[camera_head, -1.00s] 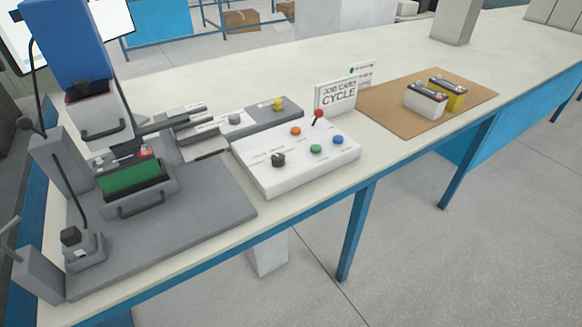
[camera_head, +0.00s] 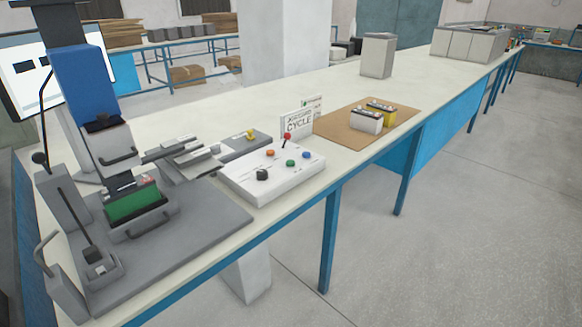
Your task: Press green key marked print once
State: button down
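A green round key (camera_head: 290,163) sits on the sloped top of a white control box (camera_head: 262,192) on the bench. Its label is too small to read. An orange key (camera_head: 270,153) and a blue key (camera_head: 306,155) are near it, with a black knob (camera_head: 262,174) to the left and a red-tipped lever (camera_head: 286,138) behind. A sign reading "CYCLE" (camera_head: 298,124) stands behind the box. Nothing touches the green key. My gripper is not in view.
A grey fixture with a blue upright head (camera_head: 84,80) and a green battery (camera_head: 135,203) stands left of the box. A grey block with a yellow knob (camera_head: 250,134) is behind it. Two batteries (camera_head: 366,122) stand on a brown mat (camera_head: 342,129) to the right. Bench beyond is mostly clear.

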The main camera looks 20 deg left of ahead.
aim_at(290, 162)
jog(key=u, duration=1.1)
jog(key=i, duration=1)
